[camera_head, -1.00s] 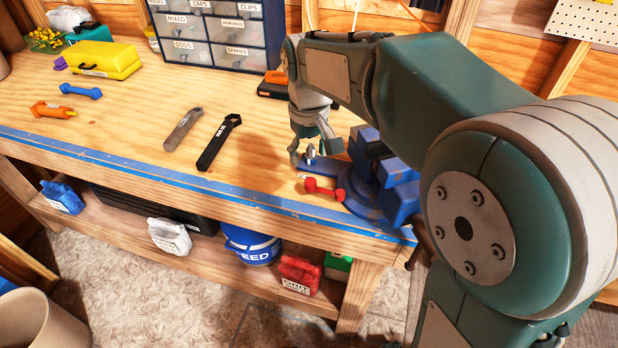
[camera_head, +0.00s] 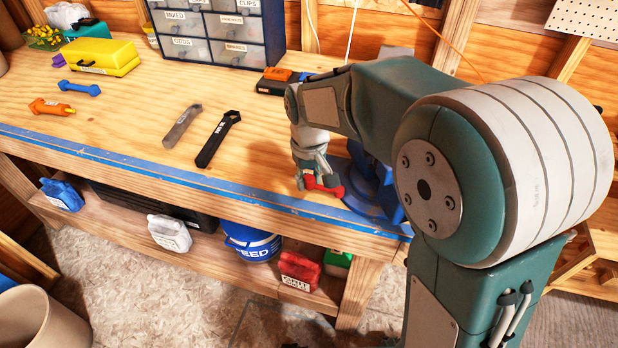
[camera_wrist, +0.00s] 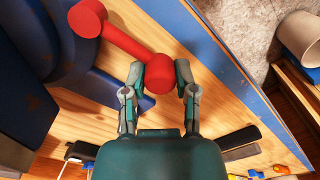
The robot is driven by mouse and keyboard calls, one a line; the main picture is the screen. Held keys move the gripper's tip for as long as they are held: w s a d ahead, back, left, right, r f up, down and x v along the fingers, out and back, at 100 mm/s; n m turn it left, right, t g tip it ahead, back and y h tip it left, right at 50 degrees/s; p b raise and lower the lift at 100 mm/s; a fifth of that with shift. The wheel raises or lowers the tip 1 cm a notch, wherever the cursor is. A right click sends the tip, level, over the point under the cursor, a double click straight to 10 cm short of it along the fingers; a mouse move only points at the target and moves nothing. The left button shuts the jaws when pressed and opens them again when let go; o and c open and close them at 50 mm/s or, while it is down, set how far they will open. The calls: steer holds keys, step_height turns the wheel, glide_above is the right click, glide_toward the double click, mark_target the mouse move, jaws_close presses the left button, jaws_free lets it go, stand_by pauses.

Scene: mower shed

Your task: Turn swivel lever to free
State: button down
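The swivel lever (camera_head: 328,187) is a short red bar with a rounded knob at each end, set low beside the blue vise (camera_head: 374,192) near the bench's front edge. In the wrist view the lever (camera_wrist: 124,41) runs from the upper left to the middle. My gripper (camera_head: 311,180) is down at the lever's near end. In the wrist view the fingers of my gripper (camera_wrist: 159,76) stand apart on either side of the near knob, with thin gaps that suggest they are not closed on it. My arm hides part of the vise in the head view.
A black wrench (camera_head: 217,140) and a grey tool (camera_head: 182,127) lie on the bench left of my gripper. A drawer cabinet (camera_head: 217,28) stands at the back, with an orange-and-black item (camera_head: 283,78) beside it. Blue tape (camera_head: 200,183) lines the front edge.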

steer(key=shift+s, duration=0.15)
steer(key=s+n, duration=0.1)
steer(key=n, duration=0.1)
steer(key=s+n, duration=0.2)
steer(key=n, duration=0.1)
steer(key=shift+a, duration=0.1)
steer(key=s+n, duration=0.1)
steer(key=n, duration=0.1)
steer(key=shift+s+n, duration=0.1)
steer(key=shift+n, duration=0.2)
steer(key=shift+s+d+n, duration=0.45)
steer(key=shift+s+n, duration=0.15)
steer(key=shift+n, duration=0.6)
steer(key=shift+c, duration=2)
jaws_free()
steer(key=shift+d, duration=0.25)
